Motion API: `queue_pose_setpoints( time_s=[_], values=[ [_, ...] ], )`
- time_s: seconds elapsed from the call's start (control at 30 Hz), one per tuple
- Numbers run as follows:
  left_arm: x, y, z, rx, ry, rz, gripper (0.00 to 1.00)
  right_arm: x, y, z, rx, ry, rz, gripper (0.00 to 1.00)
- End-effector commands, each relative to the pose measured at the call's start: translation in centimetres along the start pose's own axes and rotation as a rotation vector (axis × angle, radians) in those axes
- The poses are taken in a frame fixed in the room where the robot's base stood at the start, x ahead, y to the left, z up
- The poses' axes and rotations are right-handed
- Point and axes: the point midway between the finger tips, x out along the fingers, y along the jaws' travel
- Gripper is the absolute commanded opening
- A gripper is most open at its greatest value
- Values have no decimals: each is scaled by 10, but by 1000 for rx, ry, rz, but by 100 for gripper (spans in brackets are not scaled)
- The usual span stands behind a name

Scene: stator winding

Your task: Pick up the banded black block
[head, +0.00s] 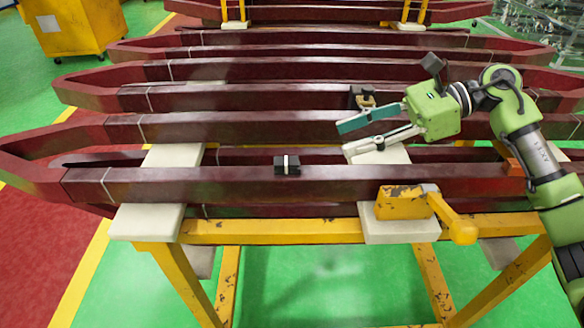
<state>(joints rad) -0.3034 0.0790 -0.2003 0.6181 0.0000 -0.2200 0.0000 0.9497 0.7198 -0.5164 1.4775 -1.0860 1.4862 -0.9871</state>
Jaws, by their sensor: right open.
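A small black block with a pale band (287,165) around its middle sits on top of the nearest dark red coil bar (240,186), near the picture's centre. My right gripper (343,139) comes in from the right, above the coils. Its two fingers are apart and point left, with nothing between them. It is to the right of the banded block and a little farther back, not touching it. My left gripper is not in view.
Several long dark red coils lie side by side on white pads (146,222) over a yellow frame (270,231). A yellow clamp (403,203) stands at the front right. A black and tan piece (362,97) is behind my gripper. A yellow bin (68,28) stands back left.

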Motion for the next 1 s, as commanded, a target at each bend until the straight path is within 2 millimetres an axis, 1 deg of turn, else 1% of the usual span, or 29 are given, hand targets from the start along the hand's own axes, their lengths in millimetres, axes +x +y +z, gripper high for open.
queue_pose_setpoints(
  time_s=[0.03, 0.17, 0.27, 0.4, 0.5, 0.6, 0.7, 0.77, 0.9, 1.0],
  values=[
    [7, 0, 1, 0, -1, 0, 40, 3, 0, -6, 0, 0, 0, 40],
    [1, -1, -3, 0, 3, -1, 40, 14, 0, -4, 0, 0, 2, 40],
    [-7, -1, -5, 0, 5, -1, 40, 32, 1, -2, 0, -1, 4, 40],
    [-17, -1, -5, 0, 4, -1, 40, 60, 1, -1, 0, -2, 4, 40],
    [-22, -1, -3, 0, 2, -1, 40, 76, 0, -3, 1, -1, 3, 40],
    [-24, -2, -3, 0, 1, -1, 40, 85, 0, -4, 1, -1, 1, 40],
    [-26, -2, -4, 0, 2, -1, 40, 90, 0, -4, 1, 0, 0, 40],
    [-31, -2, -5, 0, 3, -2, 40, 95, 0, -3, 2, -2, 1, 40],
    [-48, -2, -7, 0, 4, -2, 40, 114, 0, -2, 3, -3, 4, 40],
    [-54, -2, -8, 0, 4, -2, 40, 128, 0, -4, 2, -3, 3, 40]
  ],
)
